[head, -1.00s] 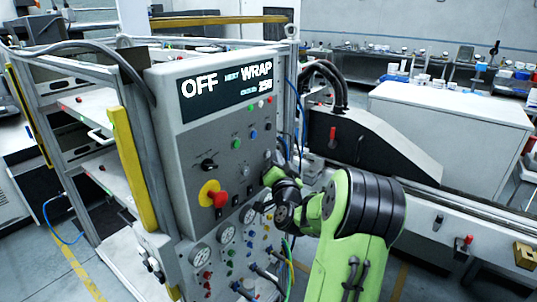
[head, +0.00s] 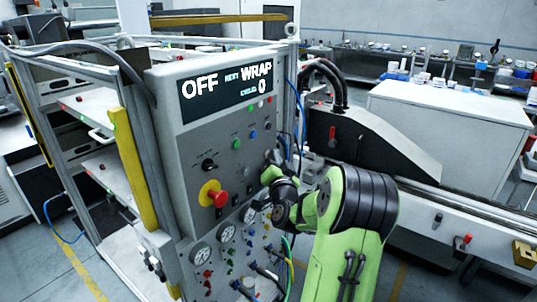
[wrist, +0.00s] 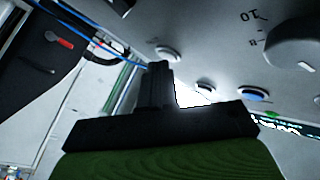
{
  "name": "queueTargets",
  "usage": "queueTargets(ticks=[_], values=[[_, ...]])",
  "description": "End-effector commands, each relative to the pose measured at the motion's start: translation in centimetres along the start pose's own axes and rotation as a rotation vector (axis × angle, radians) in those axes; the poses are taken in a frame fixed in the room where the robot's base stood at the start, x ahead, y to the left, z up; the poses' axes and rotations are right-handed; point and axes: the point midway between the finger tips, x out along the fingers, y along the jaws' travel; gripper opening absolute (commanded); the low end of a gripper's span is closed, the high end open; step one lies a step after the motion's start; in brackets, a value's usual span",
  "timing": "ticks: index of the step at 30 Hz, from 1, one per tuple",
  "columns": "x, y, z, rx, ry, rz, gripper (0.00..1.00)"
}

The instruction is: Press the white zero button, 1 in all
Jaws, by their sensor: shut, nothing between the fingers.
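The grey control panel (head: 188,140) fills the middle of the head view, with a display (head: 225,90) reading OFF, WRAP and a cycles figure of 0. A pale round button (wrist: 167,54) lies just beyond my fingertips in the wrist view; it looks like the white zero button, but no label on it is legible. My gripper (wrist: 160,68) is shut and empty, its tips close to that button. I cannot tell whether they touch it. In the head view my gripper (head: 270,160) is at the panel's right edge and partly hides that area.
A green button (head: 236,144), a blue button (head: 253,134), a black knob (head: 208,165) and a red stop button on yellow (head: 214,196) share the panel. Gauges and hoses sit below. A dark machine cover (head: 370,145) stands to the right.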

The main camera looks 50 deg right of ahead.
Motion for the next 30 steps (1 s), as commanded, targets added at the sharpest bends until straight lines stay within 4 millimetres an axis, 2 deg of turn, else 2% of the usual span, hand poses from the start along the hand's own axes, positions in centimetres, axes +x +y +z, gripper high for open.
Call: queueTargets(ticks=[10,30], values=[[0.0,0.0,0.1,0.000,-0.001,-0.002,0.00],[-1.4,1.1,-0.9,-0.002,0.001,0.000,0.00]])
